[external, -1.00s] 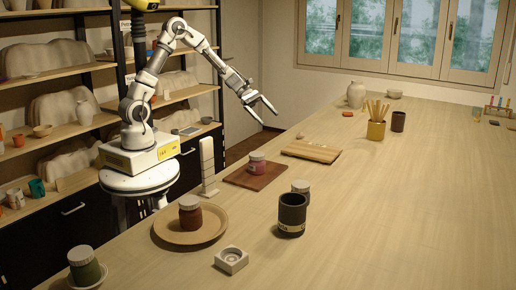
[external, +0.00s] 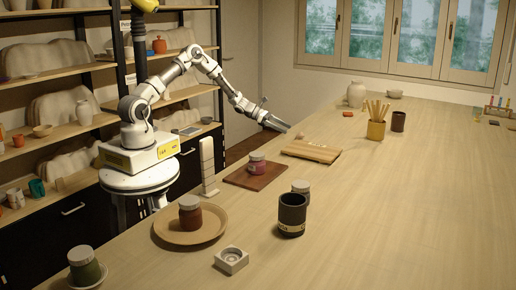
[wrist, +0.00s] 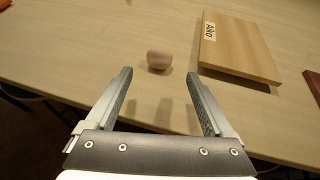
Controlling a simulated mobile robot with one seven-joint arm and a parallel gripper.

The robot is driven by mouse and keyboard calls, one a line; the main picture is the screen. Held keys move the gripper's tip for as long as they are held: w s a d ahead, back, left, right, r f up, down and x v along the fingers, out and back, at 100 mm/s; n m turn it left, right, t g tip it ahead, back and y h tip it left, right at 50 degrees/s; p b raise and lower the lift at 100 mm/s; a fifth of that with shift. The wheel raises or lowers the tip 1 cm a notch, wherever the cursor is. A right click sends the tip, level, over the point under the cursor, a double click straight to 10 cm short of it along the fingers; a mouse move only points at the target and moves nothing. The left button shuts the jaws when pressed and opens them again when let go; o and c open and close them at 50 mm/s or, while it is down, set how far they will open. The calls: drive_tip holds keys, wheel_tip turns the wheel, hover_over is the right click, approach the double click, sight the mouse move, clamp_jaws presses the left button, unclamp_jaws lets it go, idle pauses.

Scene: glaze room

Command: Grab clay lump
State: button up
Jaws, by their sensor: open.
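The clay lump (wrist: 159,60) is a small, rounded, brownish-pink piece on the pale wooden table. In the wrist view it lies just beyond my fingertips, between their lines, with the table showing around it. In the external view it is a small spot (external: 300,135) behind the cutting board. My gripper (wrist: 160,76) is open and empty, its two fingers spread either side of the lump's line. In the external view my gripper (external: 284,127) reaches down over the table's left edge, close to the lump.
A light wooden board (wrist: 240,48) with a label lies right of the lump in the wrist view. A darker board (external: 240,179) bears a jar (external: 257,167). A red block (external: 347,114) and a pot of sticks (external: 376,130) stand farther back.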

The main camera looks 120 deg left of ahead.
sight(300, 136)
drive_tip(key=x, duration=0.7)
drive_tip(key=shift+w+a+r+p, duration=0.1)
drive_tip(key=shift+w+r+p, duration=0.05)
drive_tip(key=shift+p, duration=0.25)
drive_tip(key=shift+c, duration=0.2)
clamp_jaws()
